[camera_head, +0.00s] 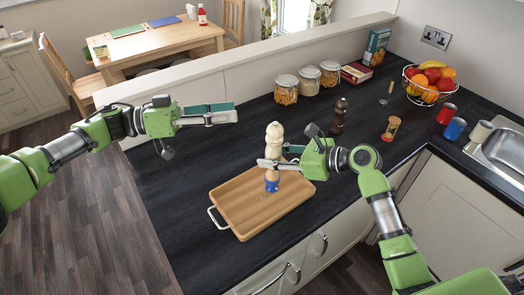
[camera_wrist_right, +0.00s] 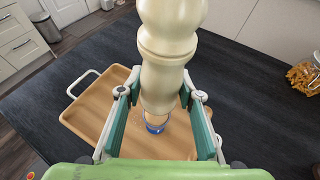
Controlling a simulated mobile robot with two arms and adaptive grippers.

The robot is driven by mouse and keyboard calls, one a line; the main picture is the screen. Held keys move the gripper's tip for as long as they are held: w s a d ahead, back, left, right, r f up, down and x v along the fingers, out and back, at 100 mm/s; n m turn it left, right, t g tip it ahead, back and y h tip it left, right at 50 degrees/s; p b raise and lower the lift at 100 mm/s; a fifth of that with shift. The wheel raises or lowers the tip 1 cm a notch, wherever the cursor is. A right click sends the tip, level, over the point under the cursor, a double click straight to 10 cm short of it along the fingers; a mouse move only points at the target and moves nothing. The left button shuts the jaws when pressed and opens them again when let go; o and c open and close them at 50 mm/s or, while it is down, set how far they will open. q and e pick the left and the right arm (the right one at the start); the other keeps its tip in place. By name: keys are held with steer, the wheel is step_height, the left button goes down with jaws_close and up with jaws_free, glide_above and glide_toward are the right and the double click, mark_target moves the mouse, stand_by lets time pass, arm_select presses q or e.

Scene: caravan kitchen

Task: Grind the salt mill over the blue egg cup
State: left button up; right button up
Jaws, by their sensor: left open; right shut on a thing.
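The cream salt mill (camera_head: 274,134) stands upright in my right gripper (camera_head: 276,157), which is shut on its lower part. In the right wrist view the mill (camera_wrist_right: 170,45) rises between the green finger pads. The blue egg cup (camera_head: 272,187) stands on the wooden tray, directly below the mill in the head view. A brownish top, perhaps an egg, shows at the cup's rim. In the right wrist view the cup (camera_wrist_right: 155,124) is mostly hidden behind the mill. My left gripper (camera_head: 233,111) is open and empty, above the counter to the left of the mill.
The tray (camera_head: 237,215) with metal handles lies on the dark counter. A dark mill (camera_head: 338,117), an hourglass (camera_head: 391,129), jars (camera_head: 308,80), a fruit bowl (camera_head: 430,86) and cups (camera_head: 454,129) stand behind and right. The counter left of the tray is clear.

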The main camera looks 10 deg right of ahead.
arm_select(q)
steer(key=w+d+f+m+t+y, duration=0.3)
steer(key=w+d+f+m+t, duration=0.35)
steer(key=d+f, duration=0.2)
step_height(320, 180, up, 10)
steer(key=f+m+t+y, duration=0.1)
steer(key=m+t+y, duration=0.75)
steer(key=t, duration=0.65)
glide_above(276, 135)
steer(key=w+d, duration=0.2)
steer(key=w, duration=0.1)
steer(key=shift+w+a+r+m+g+h, duration=0.1)
steer(key=shift+r+m+g+h, duration=0.05)
steer(key=shift+m+h, duration=0.3)
steer(key=shift+w+r+m+g+h, duration=0.1)
steer(key=shift+m+h, duration=0.2)
steer(key=shift+m, duration=0.15)
steer(key=s+a+f+m+g+y, duration=0.25)
steer(key=s+f+y, duration=0.4)
steer(key=s, duration=0.65)
steer(key=shift+n+t+h, duration=0.35)
steer(key=shift+t+h, duration=0.1)
steer(key=w, duration=0.8)
steer(key=w+d+f, duration=0.1)
steer(key=w, duration=0.3)
